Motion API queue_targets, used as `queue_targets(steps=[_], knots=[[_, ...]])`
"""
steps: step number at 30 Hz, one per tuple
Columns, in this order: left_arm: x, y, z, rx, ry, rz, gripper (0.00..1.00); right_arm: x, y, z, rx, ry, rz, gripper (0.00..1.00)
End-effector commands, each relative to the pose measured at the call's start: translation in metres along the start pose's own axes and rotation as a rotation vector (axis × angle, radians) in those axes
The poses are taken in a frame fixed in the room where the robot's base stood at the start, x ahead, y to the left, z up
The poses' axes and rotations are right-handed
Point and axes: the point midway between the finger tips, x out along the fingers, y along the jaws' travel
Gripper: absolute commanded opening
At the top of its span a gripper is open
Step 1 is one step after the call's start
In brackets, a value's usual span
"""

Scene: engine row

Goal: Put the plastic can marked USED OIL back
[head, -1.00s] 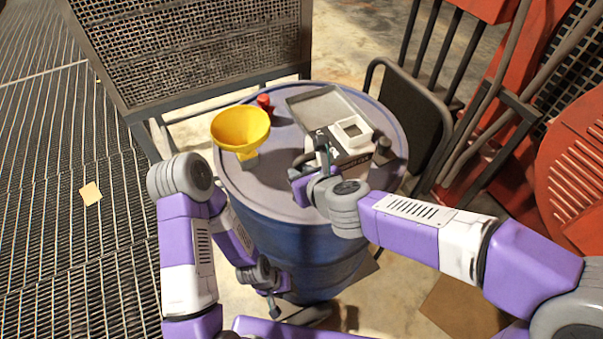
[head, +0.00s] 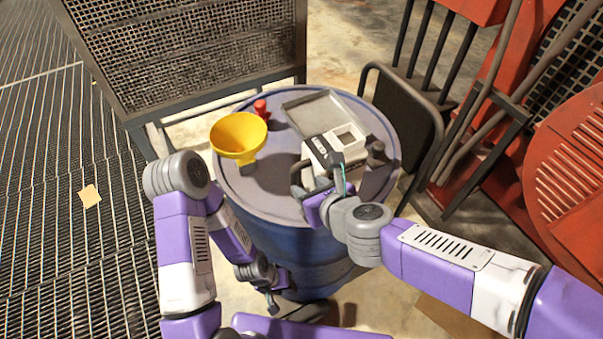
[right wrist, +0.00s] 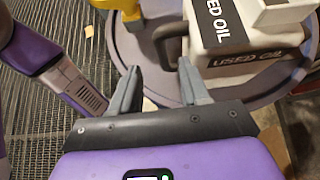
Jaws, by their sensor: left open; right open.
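The plastic can marked USED OIL (head: 320,150) stands on the blue drum's grey lid (head: 265,190), just in front of a shallow metal tray (head: 318,110). The can is pale with black label bands that read in the right wrist view (right wrist: 230,30). Dark handles show at its sides. My right gripper (head: 325,180) is at the can's near side. In the right wrist view its open, empty fingers (right wrist: 160,80) point toward the left dark handle (right wrist: 168,42), with no grip on it. My left gripper (head: 272,295) is open and empty, low beside the drum.
A yellow funnel (head: 238,135) and a small red object (head: 261,107) stand on the lid, left of the tray. A mesh-panelled frame (head: 190,60) rises behind. A dark panel (head: 405,110) and red machinery (head: 570,150) are at the right. The tray looks empty.

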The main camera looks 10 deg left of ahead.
Motion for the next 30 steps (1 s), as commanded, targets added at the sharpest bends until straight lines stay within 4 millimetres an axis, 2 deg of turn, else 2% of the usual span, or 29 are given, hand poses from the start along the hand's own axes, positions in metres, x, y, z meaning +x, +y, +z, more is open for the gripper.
queue_targets(steps=[1, 3, 9, 30], knots=[[-0.011, 0.004, 0.001, 0.000, 0.000, 0.000, 0.43, -0.015, -0.001, 0.005, 0.000, -0.002, -0.002, 0.46], [-0.018, 0.007, 0.001, 0.000, 0.000, 0.000, 0.43, -0.026, -0.001, 0.004, 0.001, -0.002, -0.003, 0.46], [-0.029, 0.011, 0.001, 0.000, 0.000, 0.000, 0.43, -0.045, 0.000, 0.002, 0.001, 0.000, -0.001, 0.46], [-0.030, 0.011, 0.001, 0.000, 0.000, 0.000, 0.43, -0.049, 0.000, 0.000, 0.000, 0.001, 0.000, 0.46]])
